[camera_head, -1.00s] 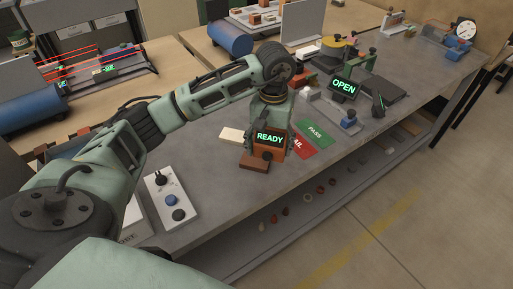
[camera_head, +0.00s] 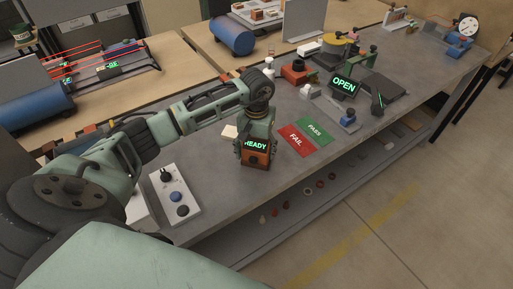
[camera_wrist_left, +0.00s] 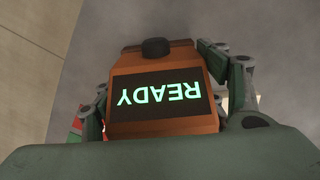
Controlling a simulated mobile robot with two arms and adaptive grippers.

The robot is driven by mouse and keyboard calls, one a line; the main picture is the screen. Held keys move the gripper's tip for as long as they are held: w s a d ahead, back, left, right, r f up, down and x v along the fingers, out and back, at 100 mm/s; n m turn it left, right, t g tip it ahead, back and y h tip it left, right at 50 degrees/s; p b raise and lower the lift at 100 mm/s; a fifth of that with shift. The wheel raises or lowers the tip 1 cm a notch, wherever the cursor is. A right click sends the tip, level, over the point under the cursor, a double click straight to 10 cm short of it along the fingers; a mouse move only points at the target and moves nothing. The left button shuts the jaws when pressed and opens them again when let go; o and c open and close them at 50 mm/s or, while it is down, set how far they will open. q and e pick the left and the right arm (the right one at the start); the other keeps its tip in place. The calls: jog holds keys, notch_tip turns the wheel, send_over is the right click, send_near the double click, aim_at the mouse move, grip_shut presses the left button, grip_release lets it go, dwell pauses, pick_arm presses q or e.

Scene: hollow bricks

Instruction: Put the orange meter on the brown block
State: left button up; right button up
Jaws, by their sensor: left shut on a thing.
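The orange meter (camera_head: 256,158) has a dark screen with green READY letters and a black knob. It is between the fingers of my left gripper (camera_head: 256,147), which is shut on it near the front edge of the grey bench. In the left wrist view the meter (camera_wrist_left: 162,128) fills the middle, upside down, with a finger on each side. My right gripper is not in view.
Red FAIL (camera_head: 296,138) and green PASS (camera_head: 315,130) mats lie to the right. A button box (camera_head: 175,197) stands at the left, and an OPEN display (camera_head: 343,84) at the back right.

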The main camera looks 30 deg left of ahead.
pick_arm(q)
jog(key=shift+f, duration=0.15)
jog(key=o, duration=1.4)
jog(key=shift+c, duration=0.2)
jog(key=shift+r, duration=0.3)
notch_tip(320, 180, up, 10)
jog(key=b, duration=0.3)
jog(key=shift+r+b, duration=0.2)
jog(key=shift+b, duration=0.15)
jog(key=shift+r, duration=0.7)
